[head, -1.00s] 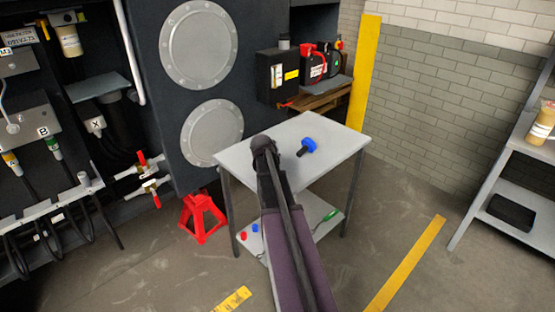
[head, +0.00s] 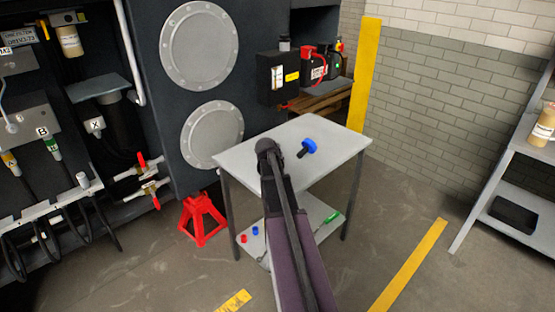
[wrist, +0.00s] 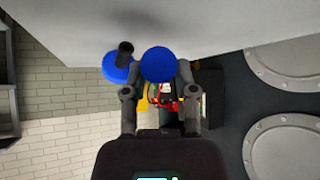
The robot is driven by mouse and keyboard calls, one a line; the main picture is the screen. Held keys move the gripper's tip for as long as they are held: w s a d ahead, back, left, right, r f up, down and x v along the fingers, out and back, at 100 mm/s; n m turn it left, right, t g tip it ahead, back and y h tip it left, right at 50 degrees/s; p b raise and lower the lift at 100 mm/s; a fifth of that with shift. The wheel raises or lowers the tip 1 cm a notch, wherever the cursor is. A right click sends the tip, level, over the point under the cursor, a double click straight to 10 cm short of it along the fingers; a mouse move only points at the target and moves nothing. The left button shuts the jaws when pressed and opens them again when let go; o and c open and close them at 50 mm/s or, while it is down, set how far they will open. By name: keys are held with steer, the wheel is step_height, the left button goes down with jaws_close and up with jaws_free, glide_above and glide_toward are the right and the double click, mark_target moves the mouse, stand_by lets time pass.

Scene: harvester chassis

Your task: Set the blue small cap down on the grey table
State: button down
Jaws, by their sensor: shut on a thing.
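The blue small cap (wrist: 159,64) is a round blue disc between the fingertips of my gripper (wrist: 158,76) in the wrist view. The gripper is shut on it. The grey table (head: 240,156) stands in the middle of the head view, and its pale top fills the upper part of the wrist view. My gripper (head: 267,148) is over the table top, left of its middle. My arm hides the held cap in the head view. I cannot tell whether the cap touches the top.
A blue-headed piece with a black stem (head: 307,147) lies on the table close to my gripper; it also shows in the wrist view (wrist: 116,66). Small red (head: 243,238) and blue (head: 254,230) pieces sit on the lower shelf. A red jack stand (head: 203,219) stands left of the table.

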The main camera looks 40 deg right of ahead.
steer(key=shift+f+b, duration=2.05)
steer(key=shift+f, duration=0.3)
steer(key=shift+f, duration=0.1)
steer(key=shift+c, duration=1.6)
jaws_free()
steer(key=shift+r, duration=0.2)
step_height(320, 180, up, 6)
steer(key=p, duration=0.6)
steer(key=s+a+r+p, duration=0.1)
steer(key=a+r+p, duration=0.3)
steer(key=a, duration=1)
steer(key=a+r+p, duration=0.3)
steer(key=a+p, duration=0.1)
steer(key=a, duration=1.1)
steer(key=shift+s+a+r+n, duration=0.15)
steer(key=shift+s+r+n, duration=0.15)
steer(key=shift+s+r, duration=0.05)
